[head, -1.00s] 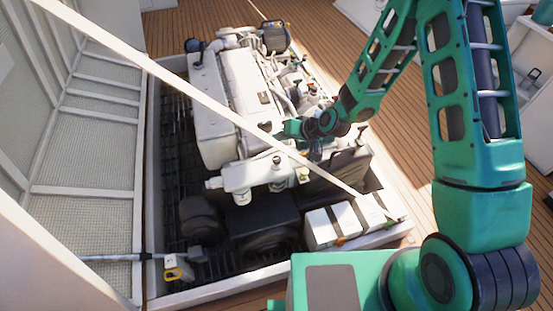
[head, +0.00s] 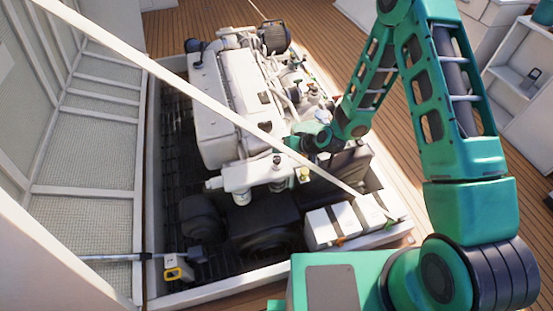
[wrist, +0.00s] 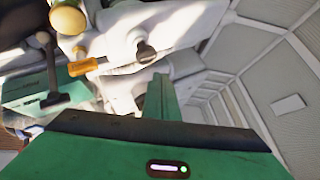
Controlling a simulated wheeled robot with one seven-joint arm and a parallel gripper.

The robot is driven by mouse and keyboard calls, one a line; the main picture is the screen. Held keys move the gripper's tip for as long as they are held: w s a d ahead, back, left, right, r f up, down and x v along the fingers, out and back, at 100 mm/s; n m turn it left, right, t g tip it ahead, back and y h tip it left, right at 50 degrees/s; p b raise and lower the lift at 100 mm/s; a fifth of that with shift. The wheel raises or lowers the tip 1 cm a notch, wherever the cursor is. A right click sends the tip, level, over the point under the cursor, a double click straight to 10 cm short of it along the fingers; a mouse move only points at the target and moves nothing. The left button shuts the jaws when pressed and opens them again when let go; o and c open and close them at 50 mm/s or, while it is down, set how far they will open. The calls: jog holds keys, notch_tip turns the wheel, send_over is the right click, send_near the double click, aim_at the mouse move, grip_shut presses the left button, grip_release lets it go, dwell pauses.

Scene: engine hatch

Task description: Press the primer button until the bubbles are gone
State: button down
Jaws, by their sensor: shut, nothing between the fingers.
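A white filter housing (head: 252,175) with cup-like parts below it sits at the near end of the white engine (head: 215,120). A black knob (head: 276,160) stands on it, and a yellowish cap (head: 303,174) is at its right. I cannot tell for sure which part is the primer button. No bubbles can be made out. My gripper (head: 292,143) is just behind the housing, partly hidden by a white bar. In the wrist view, my shut, empty green fingers (wrist: 161,97) point towards a white part with a dark round knob (wrist: 145,52); contact is not visible.
The white diagonal bar (head: 190,90) crosses in front of the engine. An orange-handled lever (wrist: 86,66) and a pale yellow ball (wrist: 68,18) are near the fingers. White boxes (head: 320,225) stand at the hatch's front right. The open hatch lid (head: 85,140) is at left.

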aim_at(275, 158)
jog(key=shift+f, duration=0.8)
jog(key=shift+f, duration=0.2)
dwell(1.4)
jog(key=shift+f, duration=0.15)
jog(key=shift+f, duration=0.9)
dwell(1.2)
dwell(0.4)
jog(key=shift+r, duration=1.3)
jog(key=shift+r, duration=2.5)
